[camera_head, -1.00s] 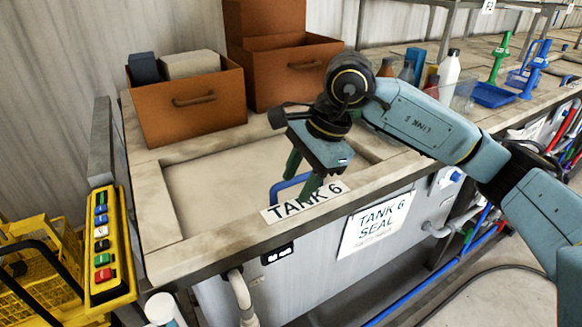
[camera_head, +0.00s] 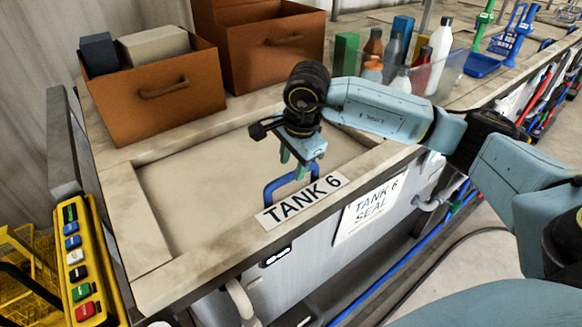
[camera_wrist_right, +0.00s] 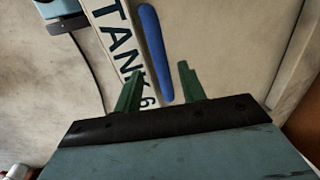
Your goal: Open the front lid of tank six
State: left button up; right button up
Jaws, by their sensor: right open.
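The front lid of tank six (camera_head: 215,190) is a flat beige panel set in the tank's frame, and it lies shut. Its blue handle (camera_head: 270,190) stands at the front edge behind the "TANK 6" label (camera_head: 300,201). My right gripper (camera_head: 292,168) is above and just behind the handle, pointing down. In the right wrist view its green fingers (camera_wrist_right: 158,85) are apart, with the blue handle (camera_wrist_right: 152,45) lying between their lines of reach, nearer the label-side finger. I cannot tell whether a finger touches it. My left gripper is not in view.
Two brown boxes, a near one (camera_head: 165,100) and a far one (camera_head: 270,45), stand behind the lid. Bottles (camera_head: 440,52) in a clear bin stand at the right. A yellow button panel (camera_head: 82,262) is at the left front corner.

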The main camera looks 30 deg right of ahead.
aim_at(291, 175)
jog(key=shift+w+f, duration=0.2)
jog(key=shift+f, duration=0.95)
jog(key=shift+w+f, duration=0.1)
jog(key=shift+f, duration=0.3)
jog(key=shift+c, duration=0.2)
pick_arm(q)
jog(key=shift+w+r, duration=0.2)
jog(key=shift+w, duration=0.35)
pick_arm(e)
grip_shut()
